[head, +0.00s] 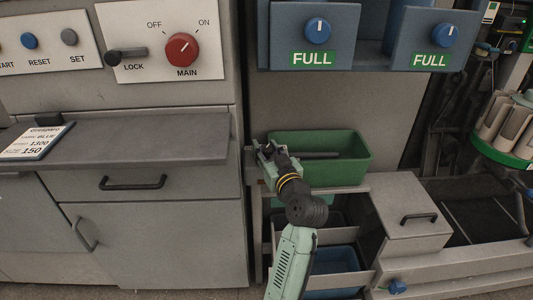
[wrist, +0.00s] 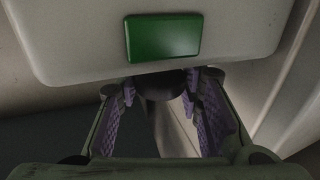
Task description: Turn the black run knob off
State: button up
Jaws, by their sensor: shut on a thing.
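In the wrist view, the black run knob (wrist: 162,84) sits at the lower edge of a pale panel, below a blank green rectangle (wrist: 164,37). My gripper (wrist: 161,92) has its purple-padded fingers on either side of the knob and is shut on it. The knob's face and any pointer mark are hidden, so its setting cannot be read. In the head view, my gripper (head: 266,150) is at the left end of the green bin, beside the cabinet's edge. The knob cannot be made out there.
A green bin (head: 350,173) stands just right of my gripper. The grey counter (head: 190,140) juts out to its left. Above are a red main knob (head: 182,50), a black lock lever (head: 126,53) and two blue knobs (head: 318,31) over FULL labels. A yarn carousel (head: 505,125) stands far right.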

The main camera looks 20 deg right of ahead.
jog(key=n+g+y+b, duration=0.1)
jog(key=n+y+b, duration=0.1)
jog(key=y, duration=0.1)
jog(key=n+g+y+b, duration=0.1)
jog(key=n+y+b, duration=0.1)
jog(key=n+y, duration=0.1)
jog(key=shift+y, duration=1.1)
jog(key=o, duration=1.2)
jog(key=shift+c, duration=0.2)
jog(key=v, duration=1.2)
jog(key=shift+r, duration=0.15)
